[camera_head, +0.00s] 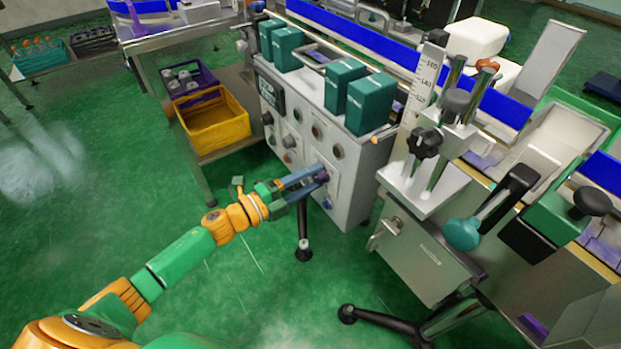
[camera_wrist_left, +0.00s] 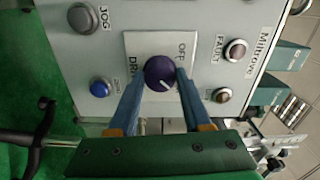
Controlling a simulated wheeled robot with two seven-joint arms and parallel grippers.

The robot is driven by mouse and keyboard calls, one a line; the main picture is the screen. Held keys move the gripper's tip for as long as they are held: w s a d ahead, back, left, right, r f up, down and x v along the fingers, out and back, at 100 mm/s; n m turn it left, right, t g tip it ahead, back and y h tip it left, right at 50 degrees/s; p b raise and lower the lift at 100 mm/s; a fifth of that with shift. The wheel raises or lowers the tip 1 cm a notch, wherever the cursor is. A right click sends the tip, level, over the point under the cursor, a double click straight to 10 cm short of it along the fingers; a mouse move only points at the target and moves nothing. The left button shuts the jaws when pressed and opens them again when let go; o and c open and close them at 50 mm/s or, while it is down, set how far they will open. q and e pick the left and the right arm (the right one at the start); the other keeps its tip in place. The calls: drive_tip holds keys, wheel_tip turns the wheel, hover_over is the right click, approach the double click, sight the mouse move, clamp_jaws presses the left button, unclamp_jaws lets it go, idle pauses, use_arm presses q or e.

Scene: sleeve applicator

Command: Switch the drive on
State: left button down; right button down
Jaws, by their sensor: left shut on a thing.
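The drive switch is a dark purple rotary knob (camera_wrist_left: 159,72) on a white plate (camera_wrist_left: 140,42) lettered "DRIVE" and "OFF". The left wrist view shows a pale pointer line on the knob's face. My left gripper (camera_wrist_left: 155,88) has its two blue fingers on either side of the knob, shut on it. In the head view my left gripper (camera_head: 308,179) reaches the front panel of the grey control cabinet (camera_head: 348,196), and its fingers partly hide the knob (camera_head: 322,176). My right gripper is in neither view.
In the left wrist view a grey JOG button (camera_wrist_left: 83,18), a blue button (camera_wrist_left: 100,87), a FAULT lamp (camera_wrist_left: 236,50) and a small brown button (camera_wrist_left: 222,95) surround the knob. Teal boxes (camera_head: 370,104) stand on the cabinet. A yellow crate (camera_head: 212,122) sits on a shelf left of it.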

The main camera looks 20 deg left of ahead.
use_arm(q)
drive_tip(key=shift+c, duration=1.7)
unclamp_jaws()
drive_tip(key=v, duration=0.7)
